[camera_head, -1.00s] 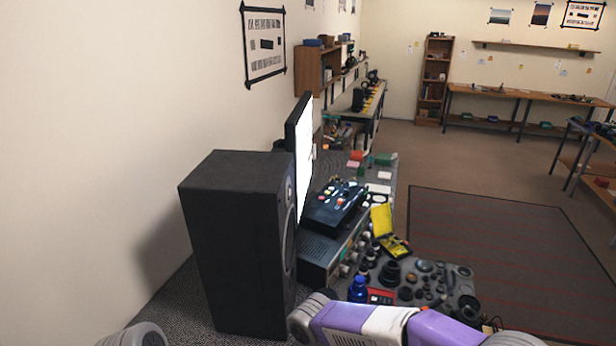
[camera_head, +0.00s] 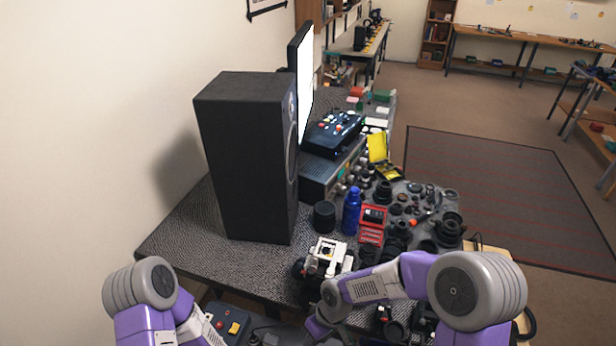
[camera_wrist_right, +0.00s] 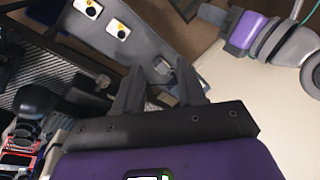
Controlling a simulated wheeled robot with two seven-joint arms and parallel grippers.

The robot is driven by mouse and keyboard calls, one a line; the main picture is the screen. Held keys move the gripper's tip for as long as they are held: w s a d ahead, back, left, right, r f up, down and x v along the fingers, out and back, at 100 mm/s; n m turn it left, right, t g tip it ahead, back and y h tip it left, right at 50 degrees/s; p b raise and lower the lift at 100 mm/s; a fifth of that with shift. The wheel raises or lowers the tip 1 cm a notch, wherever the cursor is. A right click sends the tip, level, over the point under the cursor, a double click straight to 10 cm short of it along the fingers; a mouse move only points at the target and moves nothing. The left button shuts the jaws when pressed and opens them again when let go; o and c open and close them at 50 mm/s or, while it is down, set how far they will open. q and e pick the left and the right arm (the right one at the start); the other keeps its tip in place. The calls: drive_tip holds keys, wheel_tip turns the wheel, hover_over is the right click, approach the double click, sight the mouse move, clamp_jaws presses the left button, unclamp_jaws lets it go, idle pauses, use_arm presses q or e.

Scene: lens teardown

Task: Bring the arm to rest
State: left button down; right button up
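My right arm reaches across the lower right of the head view and bends down near the bench's front edge. Its fingertips are not clear there. In the right wrist view my right gripper (camera_wrist_right: 162,76) has its two dark fingers apart, with nothing visibly held between them. My left arm shows at the lower left of the head view. Its gripper is out of the picture.
A black speaker (camera_head: 245,165) stands on the bench (camera_head: 185,240). A white device (camera_head: 328,256), blue bottle (camera_head: 351,212), red box (camera_head: 372,226) and several lens parts crowd the bench near my right arm. The bench's front left is bare.

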drive_tip(key=s+d+f+m+b, duration=0.1)
drive_tip(key=s+d+f+m, duration=0.1)
drive_tip(key=f, duration=0.4)
drive_tip(key=s+d+f+m+t+y+b, duration=0.1)
drive_tip(key=s+d+f+m, duration=0.2)
drive_tip(key=s+f+m, duration=0.1)
drive_tip(key=s+d+f+m+b, duration=0.1)
drive_tip(key=s+f+m, duration=0.3)
drive_tip(key=f, duration=0.5)
drive_tip(key=shift+d+t, duration=0.4)
drive_tip(key=shift+d, duration=0.35)
